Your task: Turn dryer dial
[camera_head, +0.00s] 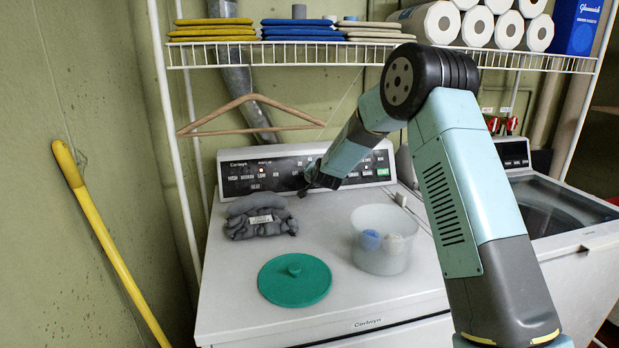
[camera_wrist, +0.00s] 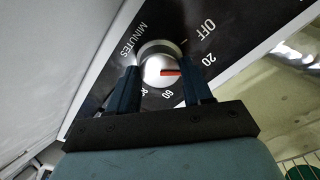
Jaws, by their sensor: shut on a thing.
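The dryer dial (camera_wrist: 154,72) is a round silver knob with a red pointer mark, on a black panel in the wrist view. The panel reads MINUTES, OFF, 20 and 60, with another number partly covered. The red mark points right, toward my right-hand finger, below the 20. My gripper (camera_wrist: 165,66) has one dark finger on each side of the dial and is shut on it. In the head view my gripper (camera_head: 311,182) is at the dryer's (camera_head: 225,310) control panel (camera_head: 245,178) and hides the dial.
A wooden hanger (camera_head: 250,99) hangs above the panel, below a loaded wire shelf (camera_head: 280,56).

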